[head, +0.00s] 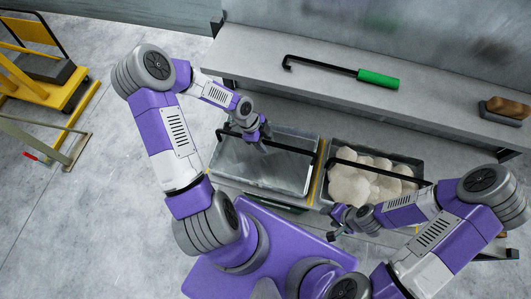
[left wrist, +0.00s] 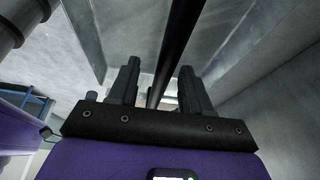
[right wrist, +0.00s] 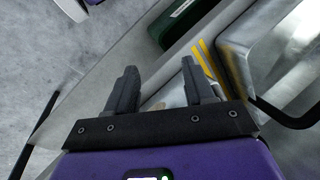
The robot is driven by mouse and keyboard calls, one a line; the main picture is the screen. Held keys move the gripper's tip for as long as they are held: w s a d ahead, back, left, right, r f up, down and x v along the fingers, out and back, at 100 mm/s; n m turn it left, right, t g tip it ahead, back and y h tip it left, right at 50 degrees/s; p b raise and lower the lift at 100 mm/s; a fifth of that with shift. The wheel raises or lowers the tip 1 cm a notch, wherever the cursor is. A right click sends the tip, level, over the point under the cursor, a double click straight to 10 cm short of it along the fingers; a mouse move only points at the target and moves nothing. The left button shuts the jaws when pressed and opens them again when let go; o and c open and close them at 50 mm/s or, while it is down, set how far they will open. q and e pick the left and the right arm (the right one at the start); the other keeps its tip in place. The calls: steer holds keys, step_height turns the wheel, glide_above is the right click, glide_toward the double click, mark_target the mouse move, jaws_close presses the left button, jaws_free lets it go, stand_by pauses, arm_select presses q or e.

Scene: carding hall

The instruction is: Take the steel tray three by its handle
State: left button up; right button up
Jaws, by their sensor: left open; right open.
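An empty steel tray (head: 255,172) sits in the middle of the head view, with a black bar handle (head: 292,149) across its top. A second steel tray (head: 420,163) to its right holds off-white fluffy clumps (head: 352,188) under its own black handle (head: 378,169). I cannot read a number on either tray. My left gripper (head: 264,138) is open at the empty tray's handle. In the left wrist view the black bar (left wrist: 178,45) runs between its open fingers (left wrist: 158,75); contact cannot be told. My right gripper (head: 338,224) is open and empty, near the filled tray's front left corner.
A grey ledge (head: 270,52) behind the trays bears a green-handled hooked tool (head: 378,78) and a brush (head: 508,108) at right. Yellow stripes (right wrist: 207,58) mark the surface between the trays. A yellow cart (head: 45,70) stands far left; the floor (head: 90,200) there is mostly clear.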

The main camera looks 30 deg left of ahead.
arm_select(q)
steer(key=x, duration=0.3)
steer(key=shift+w, duration=0.15)
jaws_close()
steer(key=shift+r, duration=0.1)
stand_by(1.1)
